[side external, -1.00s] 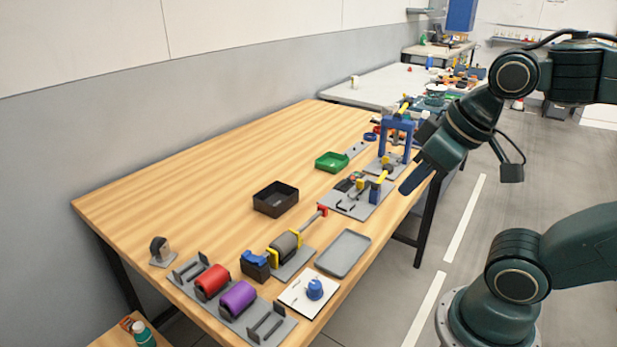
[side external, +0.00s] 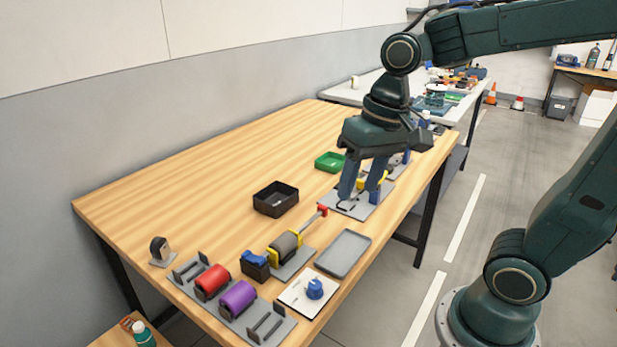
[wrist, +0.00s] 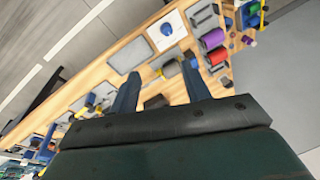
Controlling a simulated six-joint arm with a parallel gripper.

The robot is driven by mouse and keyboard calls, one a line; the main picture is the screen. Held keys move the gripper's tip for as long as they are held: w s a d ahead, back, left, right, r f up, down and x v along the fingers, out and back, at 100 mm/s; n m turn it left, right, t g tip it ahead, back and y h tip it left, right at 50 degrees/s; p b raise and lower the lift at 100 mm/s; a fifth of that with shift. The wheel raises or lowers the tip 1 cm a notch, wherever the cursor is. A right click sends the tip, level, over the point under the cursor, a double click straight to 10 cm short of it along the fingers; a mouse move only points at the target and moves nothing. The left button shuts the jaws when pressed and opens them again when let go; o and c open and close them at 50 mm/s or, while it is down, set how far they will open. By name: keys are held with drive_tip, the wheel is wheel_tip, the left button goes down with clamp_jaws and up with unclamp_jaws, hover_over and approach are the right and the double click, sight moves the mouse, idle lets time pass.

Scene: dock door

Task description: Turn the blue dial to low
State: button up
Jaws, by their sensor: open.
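The blue dial (side external: 314,288) stands on a white plate (side external: 294,301) near the front edge of the wooden table. It also shows in the wrist view as a small blue spot (wrist: 166,29) on the white plate (wrist: 178,37). The dial's markings are too small to read, so its setting cannot be told. My gripper (side external: 361,192) points down above the far part of the table, over the grey board with yellow and blue parts, well away from the dial. Its two fingers are apart with nothing between them. They also show in the wrist view (wrist: 160,90).
A grey tray (side external: 343,254) lies just beyond the dial plate. A yellow-ended roller (side external: 286,246) with a red-tipped handle, a black bin (side external: 276,199) and a green bin (side external: 330,161) stand nearby. Red (side external: 212,282) and purple (side external: 238,299) rolls lie left of the dial. The table's left-back area is clear.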

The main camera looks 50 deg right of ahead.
sight(315, 284)
drive_tip(key=w+f+m+g+y, duration=0.1)
drive_tip(key=w+f+m+g, duration=0.4)
drive_tip(key=w+f, duration=0.4)
drive_tip(key=shift+w+a+f+y, duration=0.3)
drive_tip(key=shift+f+y, duration=0.1)
drive_tip(key=shift+f, duration=0.05)
drive_tip(key=shift+f, duration=0.1)
drive_tip(key=x, duration=1.3)
drive_tip(key=shift+s+a+f, duration=0.15)
drive_tip(key=shift+s+f, duration=0.05)
drive_tip(key=shift+s, duration=0.05)
drive_tip(key=c, duration=1)
